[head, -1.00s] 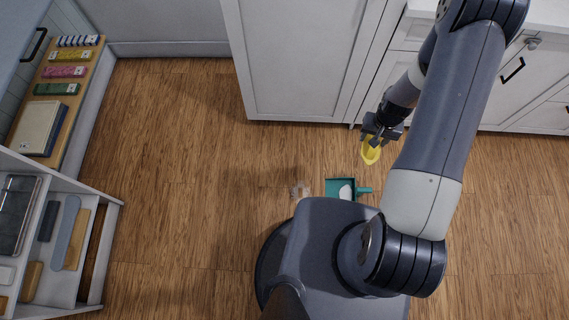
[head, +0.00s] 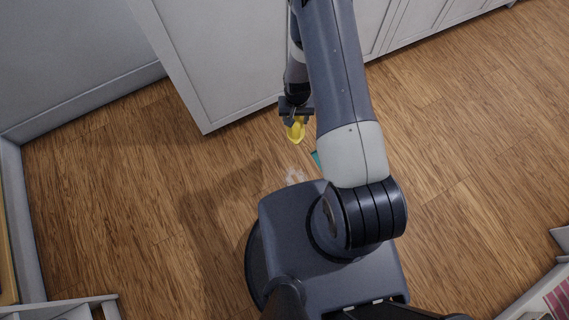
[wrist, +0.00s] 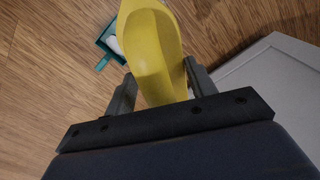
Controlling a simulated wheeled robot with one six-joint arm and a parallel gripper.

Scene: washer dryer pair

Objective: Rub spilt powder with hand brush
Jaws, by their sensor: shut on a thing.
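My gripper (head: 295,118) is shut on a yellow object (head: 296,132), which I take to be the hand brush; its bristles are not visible. In the wrist view the yellow brush (wrist: 152,50) sits between the two fingers (wrist: 158,85) and points away from the wrist. The brush is held above the floor. A pale patch of spilt powder (head: 294,175) lies on the wood floor, just in front of my base. A teal dustpan (head: 316,159) is mostly hidden behind my arm; in the wrist view the dustpan (wrist: 103,42) shows something white in it.
A white cabinet (head: 225,70) stands behind the gripper. White furniture edges show at the lower left (head: 75,308) and lower right (head: 540,290). The wood floor (head: 120,200) is clear to the left and right of my base.

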